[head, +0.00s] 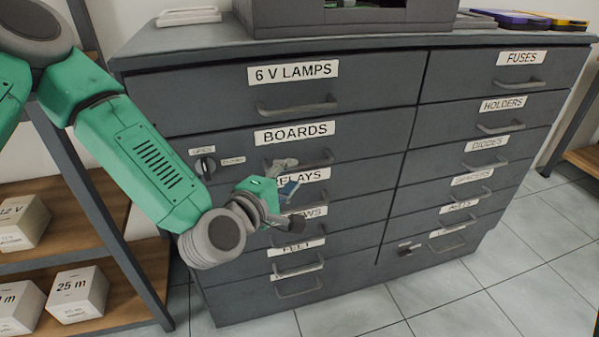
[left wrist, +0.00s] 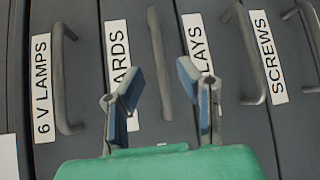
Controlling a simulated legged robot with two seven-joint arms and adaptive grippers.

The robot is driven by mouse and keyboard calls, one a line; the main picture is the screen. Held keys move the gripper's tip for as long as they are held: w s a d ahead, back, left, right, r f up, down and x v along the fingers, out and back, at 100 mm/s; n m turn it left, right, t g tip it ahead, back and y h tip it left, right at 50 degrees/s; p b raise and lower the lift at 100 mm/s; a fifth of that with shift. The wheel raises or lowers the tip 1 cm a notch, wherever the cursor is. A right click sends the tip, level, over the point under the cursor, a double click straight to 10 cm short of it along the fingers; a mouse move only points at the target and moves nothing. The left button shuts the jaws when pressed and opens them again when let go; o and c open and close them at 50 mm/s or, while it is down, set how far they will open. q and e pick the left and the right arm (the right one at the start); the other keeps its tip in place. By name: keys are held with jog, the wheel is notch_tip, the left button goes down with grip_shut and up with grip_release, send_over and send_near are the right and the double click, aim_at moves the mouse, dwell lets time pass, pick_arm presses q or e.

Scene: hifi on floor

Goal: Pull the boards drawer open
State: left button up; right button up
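The boards drawer (head: 350,143) is in the left column of a dark grey cabinet, below the 6 V LAMPS drawer, with its front flush with its neighbours. Its bar handle (head: 322,160) is partly hidden by my left gripper (head: 290,192), which is in front of the BOARDS and RELAYS drawers. In the left wrist view, the gripper (left wrist: 160,88) is open, with its blue-padded fingers apart. The boards handle (left wrist: 159,62) runs lengthwise in the gap between them, seemingly beyond the tips; contact cannot be told. My right gripper is not in view.
A small dark knob (head: 205,167) with two little labels sits left of the boards handle. The relays handle (left wrist: 242,62) is close beside the right finger. A shelf with white boxes (head: 78,294) stands at left. The tiled floor (head: 480,292) at right is clear.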

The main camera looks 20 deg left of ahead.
aim_at(299, 168)
pick_arm(q)
jog(key=x, duration=0.4)
jog(key=shift+b, duration=0.4)
jog(key=shift+w+a+f, duration=0.1)
jog(key=shift+w+a, duration=0.25)
jog(key=shift+w, duration=0.1)
jog(key=shift+d, duration=0.25)
jog(key=c, duration=0.7)
jog(key=shift+d, duration=0.1)
grip_shut()
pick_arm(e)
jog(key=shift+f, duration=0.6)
pick_arm(q)
jog(key=shift+s+f, duration=0.1)
